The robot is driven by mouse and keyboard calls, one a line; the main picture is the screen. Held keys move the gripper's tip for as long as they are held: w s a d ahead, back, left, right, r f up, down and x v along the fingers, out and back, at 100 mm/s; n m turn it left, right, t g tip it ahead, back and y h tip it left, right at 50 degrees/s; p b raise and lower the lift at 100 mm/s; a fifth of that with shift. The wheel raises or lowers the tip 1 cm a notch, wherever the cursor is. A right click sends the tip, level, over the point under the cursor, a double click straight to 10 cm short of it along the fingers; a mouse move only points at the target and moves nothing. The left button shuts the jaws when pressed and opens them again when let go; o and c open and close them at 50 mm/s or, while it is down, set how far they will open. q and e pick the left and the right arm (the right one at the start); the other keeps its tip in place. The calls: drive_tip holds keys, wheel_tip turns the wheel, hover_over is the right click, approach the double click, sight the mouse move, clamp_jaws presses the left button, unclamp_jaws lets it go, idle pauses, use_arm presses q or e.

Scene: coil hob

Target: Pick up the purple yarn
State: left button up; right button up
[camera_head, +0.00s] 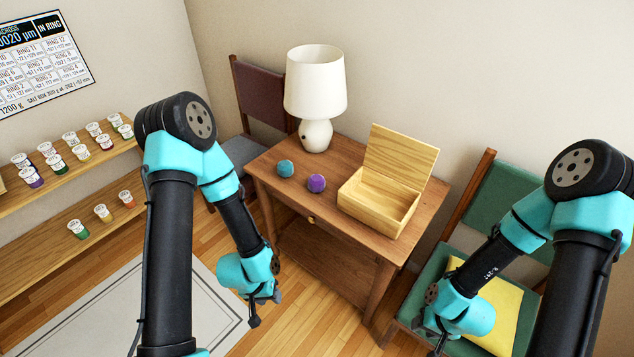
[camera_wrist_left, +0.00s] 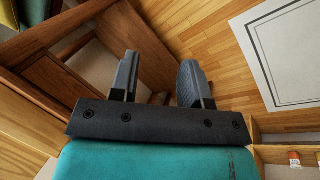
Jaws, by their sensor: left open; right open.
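The purple yarn (camera_head: 316,183) is a small ball on the brown wooden side table (camera_head: 290,205), near its front edge. A teal yarn ball (camera_head: 285,168) lies just behind it to the left. My left gripper (camera_head: 262,312) hangs low in front of the table, well below the tabletop and apart from the yarn. In the left wrist view its two fingers (camera_wrist_left: 158,80) are spread with nothing between them. My right gripper (camera_head: 440,345) is low at the right, over the chair area, partly cut off by the bottom edge. It is open, and I see nothing held in it.
An open wooden box (camera_head: 375,205) stands right of the yarn, its lid raised. A white lamp (camera_head: 316,90) stands behind. A green chair with a yellow cushion (camera_head: 510,300) is at right, a dark chair (camera_head: 258,90) behind left. Shelves (camera_head: 70,170) with several cups line the left wall.

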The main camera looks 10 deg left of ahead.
use_arm(q)
drive_tip(key=shift+o, duration=0.3)
drive_tip(key=o, duration=1)
